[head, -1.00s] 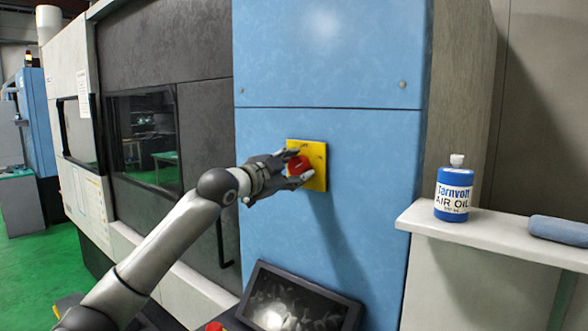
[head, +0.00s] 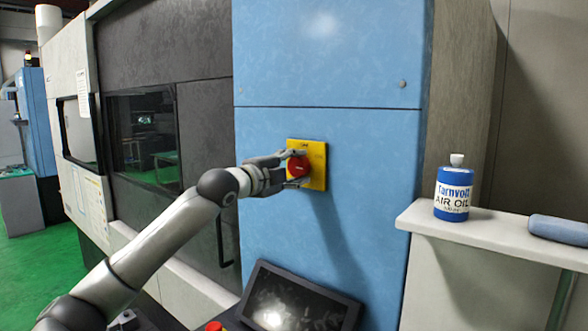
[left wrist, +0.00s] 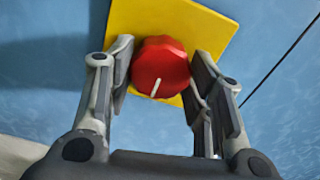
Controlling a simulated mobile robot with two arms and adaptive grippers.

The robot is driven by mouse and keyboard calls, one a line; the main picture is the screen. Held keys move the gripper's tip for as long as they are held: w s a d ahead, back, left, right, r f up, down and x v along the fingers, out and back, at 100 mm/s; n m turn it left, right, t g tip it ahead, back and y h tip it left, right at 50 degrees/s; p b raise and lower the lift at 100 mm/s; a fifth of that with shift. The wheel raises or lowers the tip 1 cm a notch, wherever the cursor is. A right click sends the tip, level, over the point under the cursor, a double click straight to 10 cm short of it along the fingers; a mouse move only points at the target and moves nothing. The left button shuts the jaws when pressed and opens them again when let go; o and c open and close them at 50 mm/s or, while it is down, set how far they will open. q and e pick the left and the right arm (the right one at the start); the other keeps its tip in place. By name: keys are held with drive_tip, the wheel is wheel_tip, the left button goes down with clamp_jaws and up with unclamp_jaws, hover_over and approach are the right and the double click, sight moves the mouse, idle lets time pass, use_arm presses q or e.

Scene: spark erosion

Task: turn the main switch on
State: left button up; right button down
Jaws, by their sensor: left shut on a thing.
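The main switch is a round red knob (head: 298,167) on a yellow plate (head: 319,166) fixed to the blue cabinet front. My left gripper (head: 296,169) is at the switch, shut on the knob, with one finger above it and one below in the head view. In the left wrist view the red knob (left wrist: 160,66) lies between the two fingers of the gripper (left wrist: 163,72). A short white mark shows near its lower edge, slightly tilted. The plate's lettering is too small to read. My right gripper is not in view.
A dark tilted screen (head: 298,299) stands below the switch. A blue and white oil bottle (head: 453,191) and a blue-grey object (head: 558,230) rest on the pale shelf (head: 490,232) at the right. The blue cabinet (head: 330,60) around the plate is flat and clear.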

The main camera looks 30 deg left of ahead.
use_arm(q)
drive_tip(key=shift+f, duration=0.1)
idle(0.3)
drive_tip(key=o, duration=1)
drive_tip(key=shift+s+a, duration=0.1)
drive_tip(key=shift+s, duration=0.45)
drive_tip(key=s, duration=1.1)
drive_tip(key=shift+a, duration=0.3)
